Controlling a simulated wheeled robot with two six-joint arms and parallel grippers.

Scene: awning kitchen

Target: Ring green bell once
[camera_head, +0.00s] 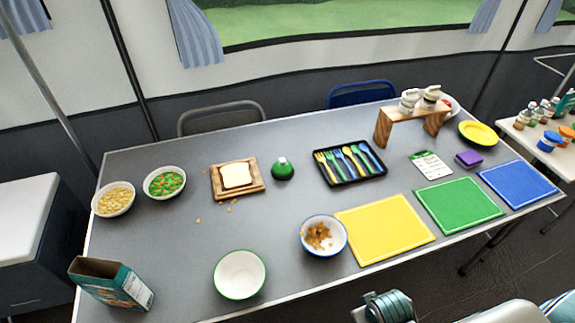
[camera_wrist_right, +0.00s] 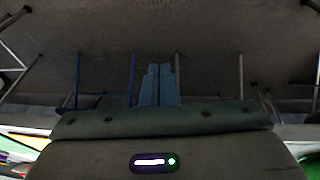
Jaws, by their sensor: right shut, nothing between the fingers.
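The green bell (camera_head: 283,168) is a low green dome with a pale knob on top. It stands upright on the grey table, between the bread board and the cutlery tray, with nothing touching it. My right gripper (camera_wrist_right: 158,68) shows in the right wrist view with its two bluish fingers together and nothing between them. That view shows dark floor and thin legs beyond the fingers, and no bell. Neither gripper's fingertips can be made out in the head view, and my left gripper is not in view.
The wooden board (camera_head: 260,188) with bread is left of the bell; the black cutlery tray (camera_head: 381,173) is right. In front are a white bowl (camera_head: 240,274), a bowl with brown food (camera_head: 342,247) and a yellow mat (camera_head: 384,230). Table directly before the bell is clear.

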